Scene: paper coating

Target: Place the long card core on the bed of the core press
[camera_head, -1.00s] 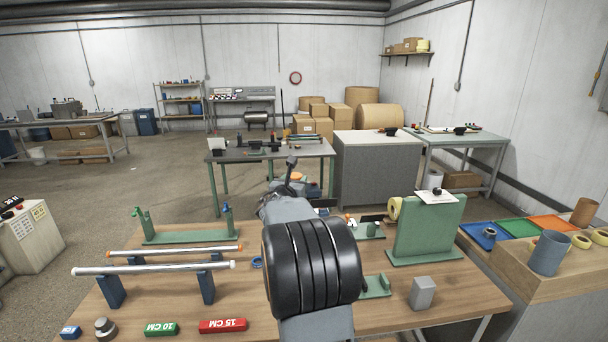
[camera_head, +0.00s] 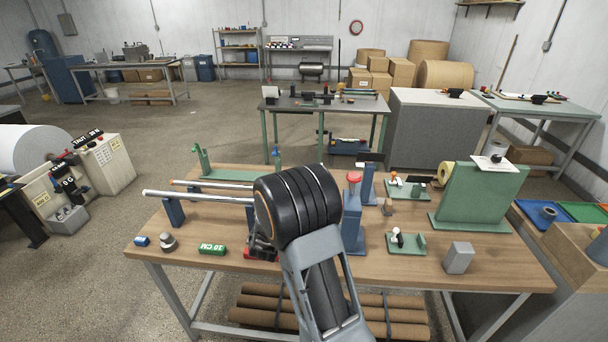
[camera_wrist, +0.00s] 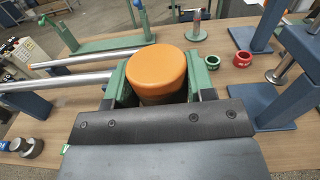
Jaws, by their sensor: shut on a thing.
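In the wrist view my gripper (camera_wrist: 157,84) is shut on an orange-topped round piece (camera_wrist: 157,66), which sits between its green-sided fingers. Only its flat top and a little of its side show; I cannot tell whether it is the long card core. In the head view the wrist hides the fingers and held piece. A blue upright stand with a red knob (camera_head: 353,178), likely the core press, stands just right of my wrist. In the wrist view a blue stand with a metal plunger (camera_wrist: 284,68) is right of the held piece; its bed is not clear.
Silver rods (camera_head: 196,196) lie across blue supports on the left of the wooden table (camera_head: 470,275). A green 10 CM block (camera_head: 212,249) is near the front edge. A grey block (camera_head: 458,257) and a green stand (camera_head: 485,194) are on the right. Brown rolls (camera_head: 262,303) lie below.

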